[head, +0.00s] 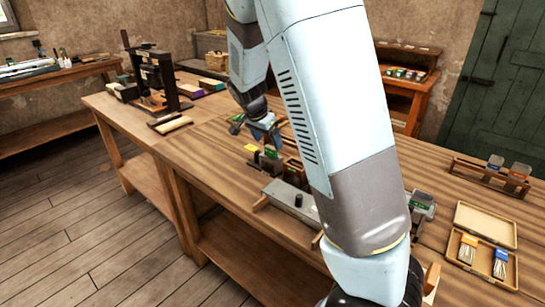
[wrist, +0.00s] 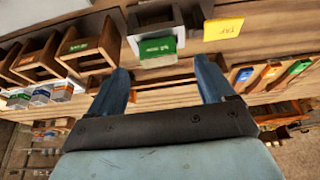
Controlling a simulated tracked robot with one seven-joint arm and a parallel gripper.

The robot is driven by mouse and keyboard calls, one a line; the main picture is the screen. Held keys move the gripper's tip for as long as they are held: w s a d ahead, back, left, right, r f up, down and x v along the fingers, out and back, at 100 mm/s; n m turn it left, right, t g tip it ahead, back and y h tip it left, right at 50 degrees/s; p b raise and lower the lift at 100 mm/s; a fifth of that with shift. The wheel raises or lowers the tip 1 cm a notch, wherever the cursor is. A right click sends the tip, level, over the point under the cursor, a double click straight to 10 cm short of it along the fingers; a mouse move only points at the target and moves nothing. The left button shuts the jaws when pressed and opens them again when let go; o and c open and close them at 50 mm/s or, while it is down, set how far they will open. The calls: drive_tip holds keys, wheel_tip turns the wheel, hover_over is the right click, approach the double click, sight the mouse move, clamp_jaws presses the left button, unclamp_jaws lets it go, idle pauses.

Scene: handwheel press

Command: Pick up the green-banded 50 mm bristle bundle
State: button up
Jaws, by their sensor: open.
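My gripper (wrist: 162,72) is open, with its two blue fingers spread and nothing visible between them. In the head view my gripper (head: 264,132) is over the middle of the bench. In the head view a small green patch (head: 270,154) shows just below my gripper. I cannot tell whether a bristle bundle stands in this holder.
A yellow tag (wrist: 223,29) stands right of the holder. Wooden bins (wrist: 85,45) are at its left. A dark press (head: 155,78) stands at the bench's far left. The bench's left front is clear.

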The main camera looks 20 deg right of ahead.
sight(270, 147)
drive_tip(key=shift+x, duration=2.15)
drive_tip(key=shift+a, duration=0.15)
drive_tip(key=shift+c, duration=0.4)
drive_tip(key=c, duration=1.1)
drive_tip(key=shift+c, duration=0.2)
